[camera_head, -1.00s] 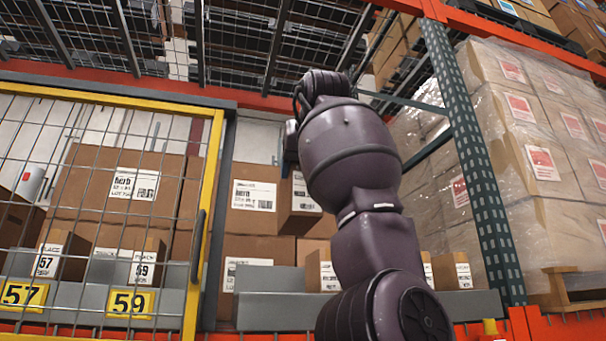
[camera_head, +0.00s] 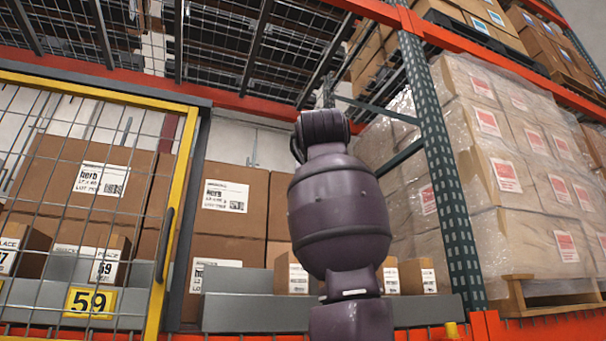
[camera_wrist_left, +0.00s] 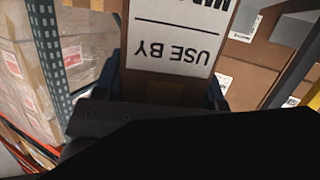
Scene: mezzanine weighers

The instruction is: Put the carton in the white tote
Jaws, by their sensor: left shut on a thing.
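The carton (camera_wrist_left: 172,40) is brown with a white label reading "USE BY", upside down in the left wrist view. My left gripper (camera_wrist_left: 166,92) is shut on it, with a blue finger on each side. In the head view my arm stands upright in the middle and hides both the gripper and the held carton. My right gripper is not in view. I see no white tote in either view.
A yellow-framed mesh gate (camera_head: 172,215) covers the left bay. Brown cartons (camera_head: 225,215) stand behind a low grey ledge (camera_head: 250,313). A green rack post (camera_head: 440,170) and wrapped pallet boxes (camera_head: 510,190) stand at right. An orange beam (camera_head: 480,50) crosses above.

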